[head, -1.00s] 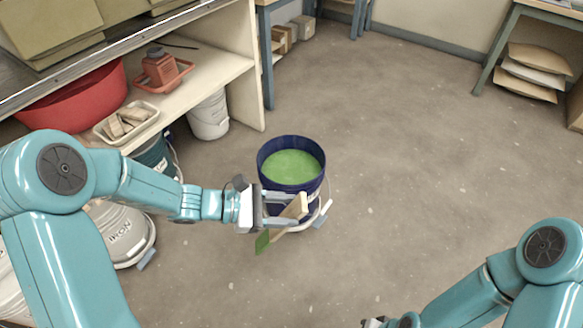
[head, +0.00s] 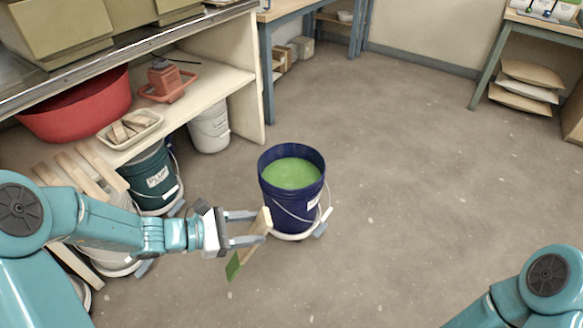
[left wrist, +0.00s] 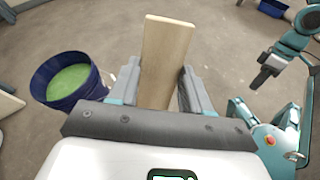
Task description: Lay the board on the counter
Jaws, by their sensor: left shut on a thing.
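The board (head: 262,222) is a pale wooden strip with a green end, tilted in the head view. My left gripper (head: 247,228) is shut on it, in front of the blue bucket's lower left side. In the left wrist view the board (left wrist: 166,50) sticks out from between the fingers, its bare wooden end away from me. The counter (head: 190,25) is at the upper left, its metal front edge showing, with boxes on top. My right gripper (left wrist: 264,76) shows small at the right of the left wrist view; its jaw opening is unclear.
The blue bucket (head: 292,200) of green glaze stands on a wheeled base. Under the counter, a shelf holds a red basin (head: 75,105) and a tray of wood pieces (head: 130,128). Pale wooden slats (head: 85,168) lean near a dark green bucket (head: 153,180). Floor right of the bucket is clear.

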